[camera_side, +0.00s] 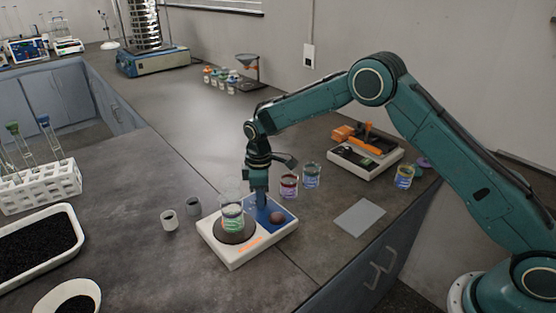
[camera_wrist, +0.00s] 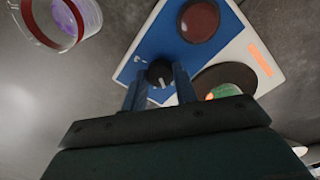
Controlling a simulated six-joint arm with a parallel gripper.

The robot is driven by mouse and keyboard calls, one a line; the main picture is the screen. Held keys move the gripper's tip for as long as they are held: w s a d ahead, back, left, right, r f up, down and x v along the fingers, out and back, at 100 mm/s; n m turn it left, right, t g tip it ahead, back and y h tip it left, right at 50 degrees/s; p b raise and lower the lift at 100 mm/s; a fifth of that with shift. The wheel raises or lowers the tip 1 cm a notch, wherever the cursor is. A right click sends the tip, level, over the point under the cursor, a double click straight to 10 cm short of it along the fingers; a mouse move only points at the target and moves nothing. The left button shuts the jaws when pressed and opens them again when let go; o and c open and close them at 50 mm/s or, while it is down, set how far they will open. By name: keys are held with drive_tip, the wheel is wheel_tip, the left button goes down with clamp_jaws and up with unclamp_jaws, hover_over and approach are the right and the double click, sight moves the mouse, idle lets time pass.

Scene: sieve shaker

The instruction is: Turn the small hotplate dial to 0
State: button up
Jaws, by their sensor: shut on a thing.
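The hotplate (camera_side: 232,258) is a white unit with a blue panel, near the front edge of the bench in the side view. In the wrist view its blue panel (camera_wrist: 150,48) carries a small black dial (camera_wrist: 158,70) with a white pointer mark and a larger dark red disc (camera_wrist: 199,20). My gripper (camera_wrist: 157,76) is shut on the small dial, with one blue finger on each side of it. In the side view my gripper (camera_side: 261,200) points down at the panel and hides the dial. I cannot read the dial's scale.
A beaker of green liquid (camera_side: 232,222) stands on the hotplate's round plate, close to my gripper. Two beakers, one red-banded (camera_side: 289,187) and one blue (camera_side: 312,176), stand behind. Two small grey cups (camera_side: 169,220) are at left. A grey sheet (camera_side: 359,217) lies at right.

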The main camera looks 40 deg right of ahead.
drive_tip(key=shift+n, duration=1.6)
drive_tip(key=o, duration=1)
drive_tip(key=shift+c, duration=0.2)
drive_tip(key=shift+r, duration=0.1)
wheel_tip(320, 180, up, 14)
